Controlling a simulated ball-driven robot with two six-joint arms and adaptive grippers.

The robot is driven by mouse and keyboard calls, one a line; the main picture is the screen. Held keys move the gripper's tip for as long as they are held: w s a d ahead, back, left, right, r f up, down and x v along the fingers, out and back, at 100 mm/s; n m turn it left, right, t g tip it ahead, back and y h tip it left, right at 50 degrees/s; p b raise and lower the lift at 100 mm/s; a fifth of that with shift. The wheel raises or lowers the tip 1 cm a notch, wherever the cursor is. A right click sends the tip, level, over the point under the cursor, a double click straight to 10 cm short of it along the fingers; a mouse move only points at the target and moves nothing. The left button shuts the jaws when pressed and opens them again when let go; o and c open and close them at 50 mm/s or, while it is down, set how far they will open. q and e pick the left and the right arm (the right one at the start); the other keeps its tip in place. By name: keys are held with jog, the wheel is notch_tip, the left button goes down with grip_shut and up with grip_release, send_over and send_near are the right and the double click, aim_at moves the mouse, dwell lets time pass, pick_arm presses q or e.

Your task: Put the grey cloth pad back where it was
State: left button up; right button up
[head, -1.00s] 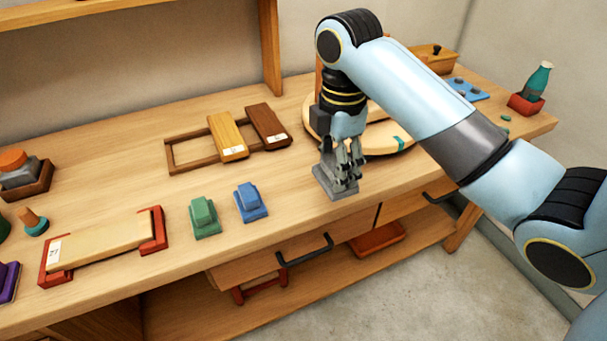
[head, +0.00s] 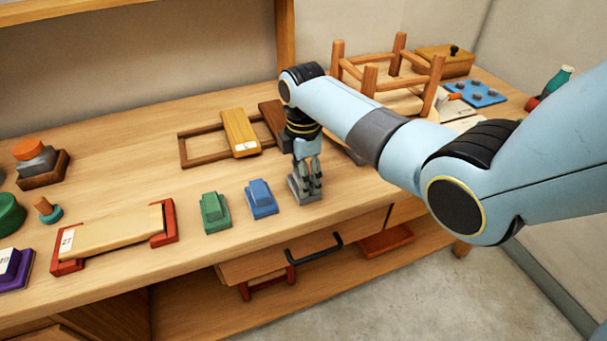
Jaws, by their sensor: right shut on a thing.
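The grey cloth pad (head: 298,193) is a small block on a flat base, near the bench's front edge, right of the blue pad (head: 261,199). My right gripper (head: 311,183) points down and is shut on it, with the fingers hiding part of its top. I cannot tell if the pad's base touches the bench top. The green pad (head: 214,212) stands left of the blue one, so the three form a rough row. My left gripper is not in view.
A red-ended holder with a tan board (head: 115,234) lies left of the green pad. Behind the pads is a brown frame (head: 190,148) with a yellow block (head: 240,133). A wooden post stand (head: 390,70) is at the back right. A partly open drawer (head: 262,262) sits below the front edge.

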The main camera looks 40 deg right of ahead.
jog(key=shift+f, duration=0.1)
jog(key=o, duration=1.2)
notch_tip(320, 180, up, 12)
